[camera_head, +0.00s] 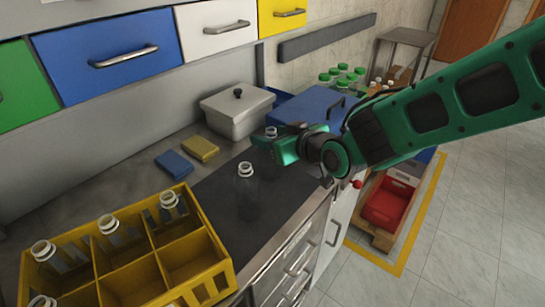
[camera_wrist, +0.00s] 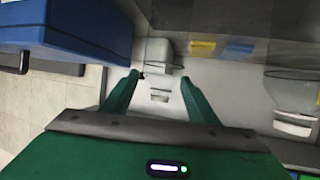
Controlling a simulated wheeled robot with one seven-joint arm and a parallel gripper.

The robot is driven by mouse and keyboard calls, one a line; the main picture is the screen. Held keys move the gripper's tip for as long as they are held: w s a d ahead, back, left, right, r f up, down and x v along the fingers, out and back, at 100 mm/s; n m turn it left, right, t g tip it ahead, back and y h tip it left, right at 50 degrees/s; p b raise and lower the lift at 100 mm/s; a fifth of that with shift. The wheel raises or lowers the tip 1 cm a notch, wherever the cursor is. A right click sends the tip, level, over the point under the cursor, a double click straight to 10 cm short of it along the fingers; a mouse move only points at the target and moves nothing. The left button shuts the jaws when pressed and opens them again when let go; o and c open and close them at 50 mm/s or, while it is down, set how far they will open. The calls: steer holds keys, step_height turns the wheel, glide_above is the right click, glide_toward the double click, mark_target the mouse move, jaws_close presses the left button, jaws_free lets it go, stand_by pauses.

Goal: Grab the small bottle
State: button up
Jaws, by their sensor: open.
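A small clear bottle (camera_head: 271,132) stands at the back of the dark counter mat, its neck showing just behind my gripper (camera_head: 283,150); its body is mostly hidden. A second clear bottle (camera_head: 245,185) stands upright on the mat, nearer and to the left. In the wrist view my gripper (camera_wrist: 158,95) has its two green fingers spread apart. A pale shape (camera_wrist: 158,60) shows between and beyond them; I cannot tell whether it is a bottle or the grey box. A clear bottle (camera_wrist: 290,90) shows at the right edge there, apart from the fingers.
A yellow crate (camera_head: 222,262) with several clear bottles stands at front left. A grey lidded box (camera_head: 238,108), a blue sponge (camera_head: 174,164) and a yellow sponge (camera_head: 201,149) lie behind. A blue case (camera_head: 306,104) stands right of the box. Wall drawers (camera_head: 110,62) hang above.

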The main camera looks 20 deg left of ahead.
steer(key=c, duration=1.4)
steer(key=shift+d+f, duration=0.1)
jaws_close()
